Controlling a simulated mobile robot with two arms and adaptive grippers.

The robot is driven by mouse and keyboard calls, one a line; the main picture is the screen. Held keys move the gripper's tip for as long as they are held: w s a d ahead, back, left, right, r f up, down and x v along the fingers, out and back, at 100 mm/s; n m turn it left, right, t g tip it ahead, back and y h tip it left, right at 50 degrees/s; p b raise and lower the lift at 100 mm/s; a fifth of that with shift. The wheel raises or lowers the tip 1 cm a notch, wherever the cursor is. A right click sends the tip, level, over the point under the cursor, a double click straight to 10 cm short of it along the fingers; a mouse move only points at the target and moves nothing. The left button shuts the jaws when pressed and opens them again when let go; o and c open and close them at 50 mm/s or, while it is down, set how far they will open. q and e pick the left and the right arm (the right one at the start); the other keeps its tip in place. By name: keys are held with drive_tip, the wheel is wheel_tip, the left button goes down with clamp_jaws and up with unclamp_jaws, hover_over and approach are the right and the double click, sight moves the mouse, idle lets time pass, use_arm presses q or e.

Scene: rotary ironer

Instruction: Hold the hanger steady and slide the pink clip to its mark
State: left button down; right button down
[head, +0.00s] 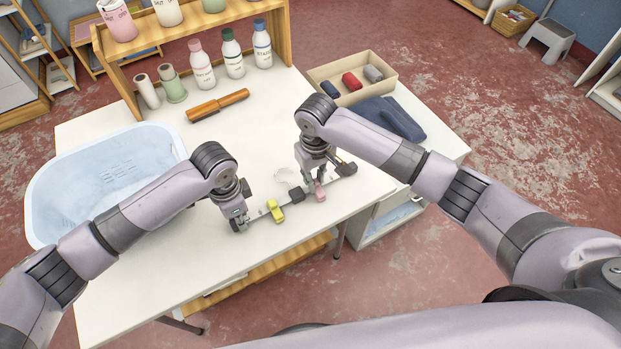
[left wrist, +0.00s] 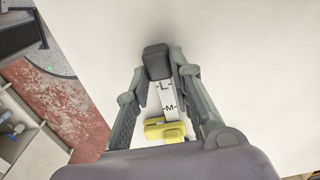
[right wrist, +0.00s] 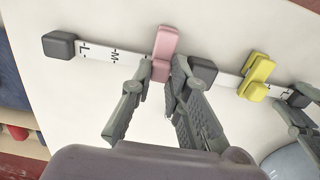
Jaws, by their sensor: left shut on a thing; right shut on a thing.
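The hanger is a flat white bar (right wrist: 99,51) with dark blocks at its ends and middle, lying along the table's front. My left gripper (head: 239,221) is shut on the hanger's left end block (left wrist: 157,62). The pink clip (right wrist: 164,42) sits on the bar between the middle block (right wrist: 203,70) and the printed M (right wrist: 116,55), apart from that M. L is printed farther out, by the right end block (head: 347,168). My right gripper (right wrist: 160,70) is shut on the pink clip. The yellow clip (head: 274,210) sits on the left half, beside the other M (left wrist: 169,107).
A pale blue basin (head: 45,190) stands at the table's left. Behind are a brown-handled tool (head: 218,105), several bottles and a wooden shelf. A box of rolls (head: 384,92) and folded dark cloth (head: 400,120) lie at the back right. The front edge is close to the hanger.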

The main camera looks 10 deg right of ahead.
drive_tip(key=shift+w+d, duration=0.3)
drive_tip(key=shift+d, duration=0.6)
drive_tip(key=c, duration=1.5)
unclamp_jaws()
drive_tip(key=shift+r, duration=0.1)
wheel_tip(320, 180, up, 12)
drive_tip(key=shift+f, duration=0.1)
use_arm(q)
drive_tip(key=c, duration=1.3)
unclamp_jaws()
